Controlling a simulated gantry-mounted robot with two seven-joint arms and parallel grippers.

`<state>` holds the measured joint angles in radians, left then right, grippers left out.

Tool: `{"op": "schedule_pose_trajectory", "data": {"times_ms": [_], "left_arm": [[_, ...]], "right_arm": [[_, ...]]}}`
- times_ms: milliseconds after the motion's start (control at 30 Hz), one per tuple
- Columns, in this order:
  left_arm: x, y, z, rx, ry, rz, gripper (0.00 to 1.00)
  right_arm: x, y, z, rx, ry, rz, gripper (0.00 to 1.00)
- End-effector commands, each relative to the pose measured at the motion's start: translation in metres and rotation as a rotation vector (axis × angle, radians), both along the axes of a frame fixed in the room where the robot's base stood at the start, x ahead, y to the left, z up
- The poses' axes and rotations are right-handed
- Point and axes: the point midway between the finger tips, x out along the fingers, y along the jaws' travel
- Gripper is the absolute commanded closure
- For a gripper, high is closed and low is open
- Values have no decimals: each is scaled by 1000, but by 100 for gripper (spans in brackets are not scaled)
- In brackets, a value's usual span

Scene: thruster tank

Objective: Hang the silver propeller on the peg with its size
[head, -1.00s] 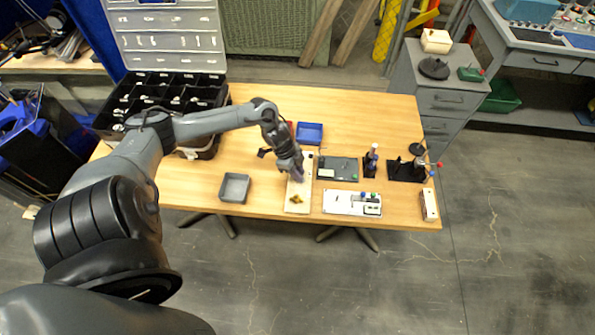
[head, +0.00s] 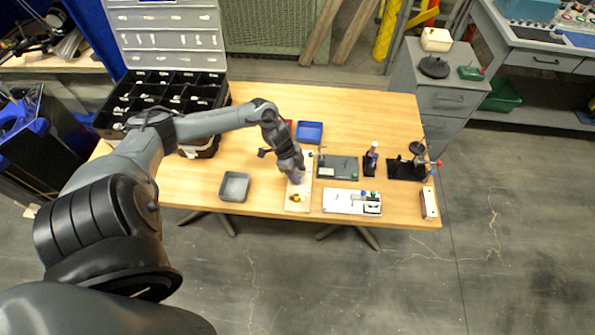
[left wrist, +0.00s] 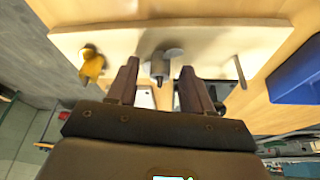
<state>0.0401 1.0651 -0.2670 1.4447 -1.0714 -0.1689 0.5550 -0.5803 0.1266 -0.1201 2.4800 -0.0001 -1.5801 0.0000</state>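The pale peg board (head: 290,208) lies near the table's front edge in the head view; it also fills the top of the left wrist view (left wrist: 205,38). The silver propeller (left wrist: 166,58) is at the board's middle peg in the left wrist view. A gold propeller (left wrist: 91,64) is on the peg to its left, and a thin bare peg (left wrist: 240,70) stands to its right. My left gripper (left wrist: 160,72) is open, with its fingers apart on either side of the silver propeller; it hides that propeller in the head view (head: 295,178). My right gripper is not in view.
A grey tray (head: 234,187) stands left of the board and a blue tray (head: 309,132) behind it. A dark plate (head: 338,168) and a white fixture (head: 352,203) lie close to its right. A black compartment case (head: 160,100) occupies the table's left end.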

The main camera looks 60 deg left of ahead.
Motion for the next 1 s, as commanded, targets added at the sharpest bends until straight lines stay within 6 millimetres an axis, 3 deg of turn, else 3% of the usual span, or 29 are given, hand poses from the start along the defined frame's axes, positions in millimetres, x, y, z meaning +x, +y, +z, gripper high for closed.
{"op": "schedule_pose_trajectory", "data": {"times_ms": [267, 433, 800, 1000], "left_arm": [[0, 0, 1, 1, 1, 0, 50], [-3, 4, 11, 3, 0, 1, 50], [-18, 20, 69, 4, 1, -2, 50], [-25, 26, 91, 3, 3, 0, 50]], "right_arm": [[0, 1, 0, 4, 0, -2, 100], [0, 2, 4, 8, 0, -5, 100], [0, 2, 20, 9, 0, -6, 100], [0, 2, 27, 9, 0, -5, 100]]}}
